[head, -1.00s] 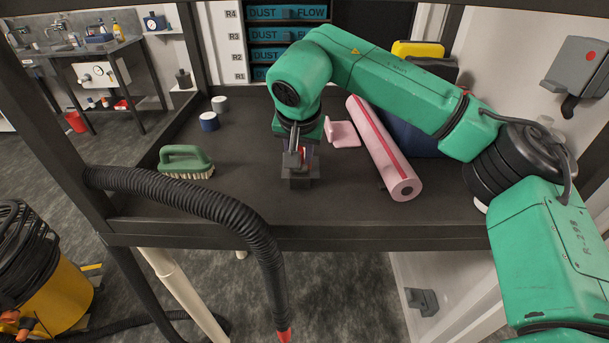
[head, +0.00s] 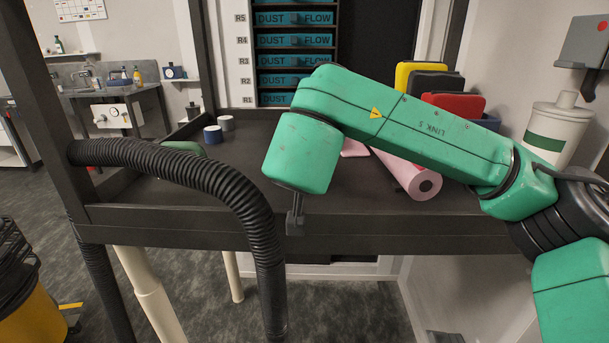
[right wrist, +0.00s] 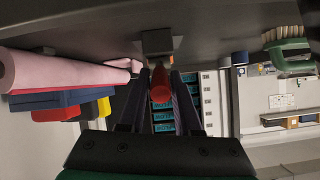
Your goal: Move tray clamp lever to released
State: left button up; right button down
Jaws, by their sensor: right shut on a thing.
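My right gripper (right wrist: 158,92) is shut on this red handle, with a dark finger on either side. In the head view my green wrist link hides the right gripper and most of the lever. My left gripper is not in view.
A black ribbed hose (head: 215,175) arches over the bench's front left. A pink roll (head: 415,178) lies right of the clamp, with yellow, black and red cases (head: 455,105) behind. A green brush (head: 182,148) and two small cylinders (head: 213,134) stand left. Teal drawers (head: 290,62) are at the back.

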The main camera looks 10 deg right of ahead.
jog(key=shift+s+a+f, duration=0.1)
jog(key=shift+f, duration=0.2)
jog(key=c, duration=0.8)
grip_release()
jog(key=shift+c, duration=0.2)
jog(key=shift+o, duration=1.2)
jog(key=shift+r, duration=0.15)
jog(key=b+v, duration=0.1)
jog(key=v, duration=1.3)
jog(key=shift+s, duration=0.3)
